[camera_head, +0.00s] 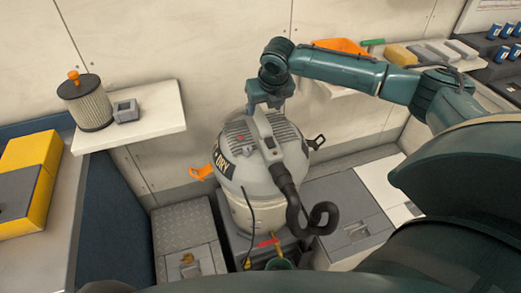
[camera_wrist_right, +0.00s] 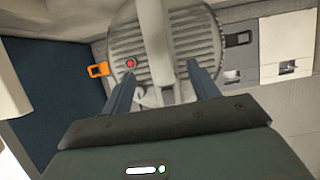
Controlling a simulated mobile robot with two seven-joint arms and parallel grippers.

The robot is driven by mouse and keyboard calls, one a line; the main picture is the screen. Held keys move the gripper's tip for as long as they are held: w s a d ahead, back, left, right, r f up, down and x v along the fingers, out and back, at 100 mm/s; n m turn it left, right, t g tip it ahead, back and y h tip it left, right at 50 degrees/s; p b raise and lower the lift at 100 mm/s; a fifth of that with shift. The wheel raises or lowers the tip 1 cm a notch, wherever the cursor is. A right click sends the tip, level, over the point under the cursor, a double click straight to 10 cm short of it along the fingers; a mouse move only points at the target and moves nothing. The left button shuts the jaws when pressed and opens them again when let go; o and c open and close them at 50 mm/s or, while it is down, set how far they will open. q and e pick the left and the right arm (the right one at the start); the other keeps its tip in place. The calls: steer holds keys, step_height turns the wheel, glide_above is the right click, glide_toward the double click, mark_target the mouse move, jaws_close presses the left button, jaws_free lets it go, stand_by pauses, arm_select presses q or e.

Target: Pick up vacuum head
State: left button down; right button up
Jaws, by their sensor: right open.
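The vacuum head (camera_head: 245,150) is the grey, ribbed, domed top of a wet/dry vacuum in the middle of the head view. It carries a handle (camera_head: 265,132) along its top, a red button and a black hose (camera_head: 295,190). It sits on the pale vacuum drum (camera_head: 252,210). An orange latch (camera_head: 201,173) sticks out at left and a black latch (camera_head: 316,142) at right. My right gripper (camera_head: 262,108) is over the handle, pointing down. In the wrist view the vacuum head (camera_wrist_right: 200,38) lies beyond my open right fingers (camera_wrist_right: 160,75), which flank the handle. My left gripper is not visible.
A white shelf (camera_head: 150,122) at left holds a pleated filter (camera_head: 90,105) and a small grey box (camera_head: 125,110). A yellow case (camera_head: 30,155) stands on the left bench. A right-hand shelf holds an orange item (camera_head: 340,46) and several blocks. Grey floor hatches surround the drum.

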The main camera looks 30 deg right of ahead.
mark_target(261, 119)
steer(key=x, duration=0.8)
steer(key=shift+s+a+f, duration=0.15)
jaws_close()
steer(key=shift+w+r, duration=0.2)
steer(key=shift+r, duration=0.15)
stand_by(0.3)
